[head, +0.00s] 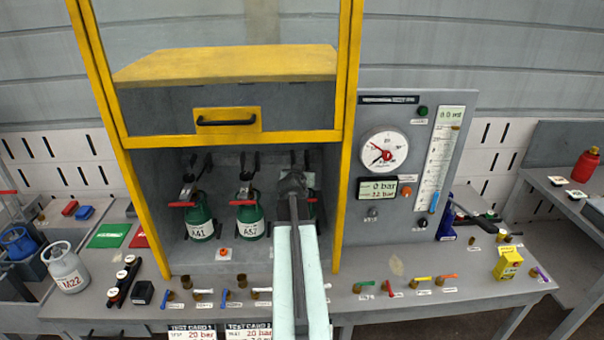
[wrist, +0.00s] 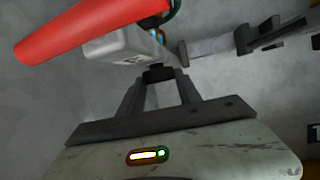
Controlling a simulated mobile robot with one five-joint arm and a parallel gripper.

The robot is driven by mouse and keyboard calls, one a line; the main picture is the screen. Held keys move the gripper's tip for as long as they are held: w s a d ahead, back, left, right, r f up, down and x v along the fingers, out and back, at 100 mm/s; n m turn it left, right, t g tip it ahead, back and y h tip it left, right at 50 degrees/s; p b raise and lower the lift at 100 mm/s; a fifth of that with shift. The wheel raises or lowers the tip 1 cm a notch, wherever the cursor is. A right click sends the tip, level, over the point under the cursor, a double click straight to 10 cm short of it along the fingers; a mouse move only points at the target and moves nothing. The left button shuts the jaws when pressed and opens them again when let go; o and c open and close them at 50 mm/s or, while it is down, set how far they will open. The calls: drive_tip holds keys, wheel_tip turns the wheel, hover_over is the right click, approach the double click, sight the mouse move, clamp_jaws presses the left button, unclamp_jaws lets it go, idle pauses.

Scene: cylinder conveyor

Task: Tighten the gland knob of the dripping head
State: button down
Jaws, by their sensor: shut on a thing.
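Two green cylinders, A41 (head: 201,219) and A57 (head: 249,217), stand in the yellow-framed bay, each under a filling head with a red handle. A third green cylinder (head: 313,207) is mostly hidden behind my arm. My gripper (head: 292,182) is at this third, right-hand station. In the wrist view my gripper (wrist: 158,76) is shut on a small dark part, apparently the gland knob (wrist: 158,72), at the grey head body (wrist: 122,45). The head's red handle (wrist: 80,30) reaches to the upper left. I cannot make out any drip.
The raised yellow guard (head: 225,66) hangs above the bay, with yellow posts on both sides. A gauge panel (head: 410,160) stands to the right. Small coloured valves line the bench front (head: 400,310). A grey cylinder, M22 (head: 66,268), stands at left.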

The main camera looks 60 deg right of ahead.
drive_tip(key=m+g, duration=0.3)
drive_tip(key=w+m+g+h, duration=0.1)
drive_tip(key=m+g, duration=0.2)
drive_tip(key=g, duration=0.1)
drive_tip(key=shift+w, duration=0.15)
drive_tip(key=m+g, duration=0.3)
drive_tip(key=shift+w+y, duration=0.15)
drive_tip(key=shift+y, duration=0.25)
drive_tip(key=shift+m+g+y, duration=0.4)
drive_tip(key=shift+m+g, duration=0.4)
drive_tip(key=shift+g, duration=0.5)
drive_tip(key=c, duration=0.8)
unclamp_jaws()
drive_tip(key=shift+a, duration=0.1)
drive_tip(key=shift+c, duration=0.2)
